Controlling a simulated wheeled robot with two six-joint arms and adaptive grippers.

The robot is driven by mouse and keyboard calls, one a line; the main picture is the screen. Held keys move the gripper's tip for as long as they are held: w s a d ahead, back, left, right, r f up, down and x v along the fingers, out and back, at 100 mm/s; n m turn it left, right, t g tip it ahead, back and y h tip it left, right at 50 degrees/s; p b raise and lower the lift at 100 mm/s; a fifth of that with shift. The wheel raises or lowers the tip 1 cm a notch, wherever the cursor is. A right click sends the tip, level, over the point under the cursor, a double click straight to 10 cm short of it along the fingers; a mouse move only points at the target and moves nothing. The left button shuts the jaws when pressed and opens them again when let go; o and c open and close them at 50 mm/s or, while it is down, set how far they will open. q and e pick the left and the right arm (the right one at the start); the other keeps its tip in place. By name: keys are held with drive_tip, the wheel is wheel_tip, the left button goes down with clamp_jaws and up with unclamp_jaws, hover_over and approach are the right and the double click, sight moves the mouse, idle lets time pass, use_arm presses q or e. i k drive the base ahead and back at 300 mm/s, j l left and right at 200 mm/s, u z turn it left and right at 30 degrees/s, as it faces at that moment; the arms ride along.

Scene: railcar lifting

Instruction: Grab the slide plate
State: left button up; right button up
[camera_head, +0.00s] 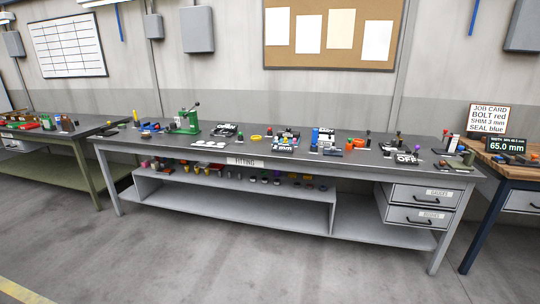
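A long grey workbench (250,153) labelled FITTING stands across the view, with many small parts on its top. I cannot tell which part is the slide plate; the parts are too small to make out. Flat white pieces (208,144) lie left of the middle. Dark and white blocks (285,141) stand near the middle, and a blue and white block (322,138) is to their right. Neither of my grippers is in view.
A green press (187,121) stands on the bench's left part. Two drawers (420,205) are under its right end. A job card (489,117) and a display reading 65.0 mm (505,146) are at right. A green-legged bench (60,165) is at left. The floor in front is clear.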

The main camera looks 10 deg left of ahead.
sight(166, 171)
drive_tip(key=i+j+u, duration=0.45)
drive_tip(key=i, duration=0.25)
drive_tip(key=i+j+u, duration=0.1)
drive_tip(key=i+u, duration=0.3)
drive_tip(key=i, duration=0.3)
drive_tip(key=i+l+u, duration=0.1)
drive_tip(key=i+u, duration=0.35)
drive_tip(key=i, duration=0.25)
drive_tip(key=i+l+u, duration=0.45)
drive_tip(key=i, duration=0.25)
drive_tip(key=i+j, duration=0.1)
drive_tip(key=i, duration=0.45)
drive_tip(key=i+j+z, duration=0.1)
drive_tip(key=i, duration=0.5)
drive_tip(key=i+j+z, duration=0.1)
drive_tip(key=i, duration=0.45)
